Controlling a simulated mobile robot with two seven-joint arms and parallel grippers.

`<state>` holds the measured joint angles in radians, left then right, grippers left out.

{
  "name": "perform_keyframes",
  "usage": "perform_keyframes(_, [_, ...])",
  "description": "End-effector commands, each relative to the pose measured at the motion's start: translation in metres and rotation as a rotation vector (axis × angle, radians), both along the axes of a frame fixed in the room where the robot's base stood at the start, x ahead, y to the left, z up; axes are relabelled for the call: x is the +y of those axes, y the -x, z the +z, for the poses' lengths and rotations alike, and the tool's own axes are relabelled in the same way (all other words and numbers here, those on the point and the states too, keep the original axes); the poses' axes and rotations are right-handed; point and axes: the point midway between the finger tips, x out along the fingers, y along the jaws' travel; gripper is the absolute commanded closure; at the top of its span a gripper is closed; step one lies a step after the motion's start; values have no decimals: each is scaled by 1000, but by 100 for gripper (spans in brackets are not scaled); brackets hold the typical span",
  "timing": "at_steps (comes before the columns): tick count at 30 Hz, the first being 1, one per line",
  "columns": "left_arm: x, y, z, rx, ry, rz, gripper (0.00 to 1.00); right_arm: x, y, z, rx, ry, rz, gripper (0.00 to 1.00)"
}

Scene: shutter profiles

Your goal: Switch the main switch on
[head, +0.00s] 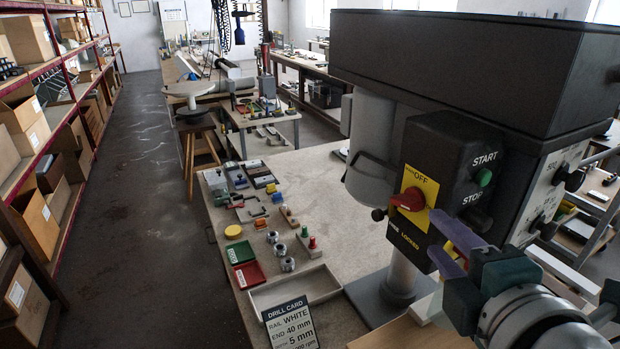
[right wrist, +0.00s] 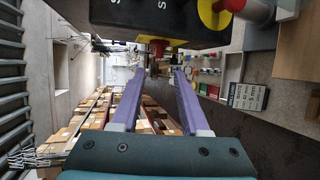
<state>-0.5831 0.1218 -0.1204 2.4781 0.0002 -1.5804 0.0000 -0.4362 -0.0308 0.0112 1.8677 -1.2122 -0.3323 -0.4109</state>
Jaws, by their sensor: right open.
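The main switch (head: 411,199) is a red rotary handle on a yellow plate (head: 420,185) marked OFF, on the black control box of the drill press. Its handle looks roughly horizontal in the head view. My right gripper (head: 437,238) has purple fingers, spread apart and empty, just below and right of the switch in the head view. Its open fingers also show in the right wrist view (right wrist: 158,74). My left gripper is not in view.
A green START button (head: 483,177) and a dark STOP button (head: 476,220) sit right of the switch. The drill head (head: 460,65) overhangs the box. The workbench (head: 330,190) holds trays, small parts and a drill card (head: 291,325). Shelves of boxes (head: 30,130) line the left.

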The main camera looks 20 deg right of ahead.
Motion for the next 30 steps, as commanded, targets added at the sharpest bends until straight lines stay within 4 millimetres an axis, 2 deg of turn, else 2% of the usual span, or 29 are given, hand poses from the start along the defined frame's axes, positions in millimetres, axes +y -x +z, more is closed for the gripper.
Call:
perform_keyframes(5, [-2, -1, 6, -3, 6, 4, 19, -3, -17, -2, 0, 20, 18, 55])
perform_keyframes(10, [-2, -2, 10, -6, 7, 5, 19, -13, -46, -10, -1, 17, 15, 55])
perform_keyframes(18, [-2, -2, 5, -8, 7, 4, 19, -26, -82, -22, 0, 17, 15, 55])
perform_keyframes(24, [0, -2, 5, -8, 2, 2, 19, -29, -91, -24, 0, 15, 13, 55])
perform_keyframes(30, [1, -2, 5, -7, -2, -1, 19, -29, -91, -24, 0, 15, 13, 55])
